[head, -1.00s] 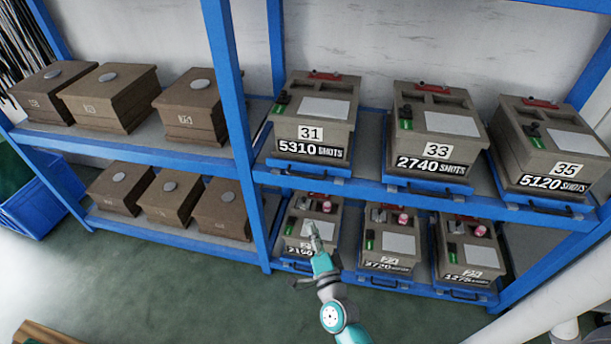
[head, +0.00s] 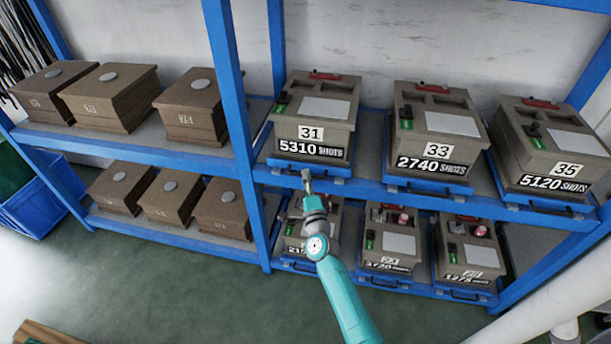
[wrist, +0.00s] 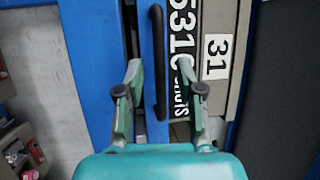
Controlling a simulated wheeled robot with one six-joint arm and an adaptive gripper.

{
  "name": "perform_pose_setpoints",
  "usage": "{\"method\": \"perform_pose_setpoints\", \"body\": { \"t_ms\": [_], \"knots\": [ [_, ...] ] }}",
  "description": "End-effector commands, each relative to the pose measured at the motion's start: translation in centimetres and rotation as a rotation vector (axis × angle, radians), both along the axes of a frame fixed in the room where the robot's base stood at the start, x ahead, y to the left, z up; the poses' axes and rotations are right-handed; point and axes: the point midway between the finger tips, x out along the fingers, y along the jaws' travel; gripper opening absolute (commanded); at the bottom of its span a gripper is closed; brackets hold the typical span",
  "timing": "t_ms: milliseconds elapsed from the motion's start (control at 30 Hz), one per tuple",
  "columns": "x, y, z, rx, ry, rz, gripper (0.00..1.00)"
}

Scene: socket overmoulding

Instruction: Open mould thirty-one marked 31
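Mould 31 (head: 285,128) is a brown-grey block on the upper right shelf, labelled 31 and 5310 SHOTS. It sits on a blue tray (head: 336,171), with a red part on its top and a green tag beside a pale plate. In the wrist view, its front face (wrist: 207,105) and number label show turned sideways. A black bar handle (wrist: 159,60) on the blue front lies between my fingers in the picture. My gripper (wrist: 161,70) is open. In the head view my gripper (head: 307,175) is at the tray's front edge. Contact with the handle cannot be told.
Mould 33 (head: 404,142) and mould 35 (head: 515,160) stand to the right on the same shelf. Several moulds sit on the shelf below, close to my arm. A blue upright (head: 230,90) is left of mould 31.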

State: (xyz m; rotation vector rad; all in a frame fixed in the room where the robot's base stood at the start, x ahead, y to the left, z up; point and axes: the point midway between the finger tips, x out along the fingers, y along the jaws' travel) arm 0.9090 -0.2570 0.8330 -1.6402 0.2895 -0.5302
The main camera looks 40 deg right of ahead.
Motion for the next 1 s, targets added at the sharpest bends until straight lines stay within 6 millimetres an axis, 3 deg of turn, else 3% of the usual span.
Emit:
{"method": "perform_pose_setpoints", "body": {
  "t_ms": [200, 533, 700, 1000],
  "knots": [
    [1.5, -0.9, 0.3, 0.0, 0.001, 0.0, 0.37],
    [1.8, -1.0, 0.3, 0.0, 0.001, 0.001, 0.37],
    [1.8, -1.0, 0.3, 0.0, 0.001, 0.001, 0.0],
    [1.8, -1.0, 0.3, 0.0, 0.001, 0.001, 0.0]
  ]
}}
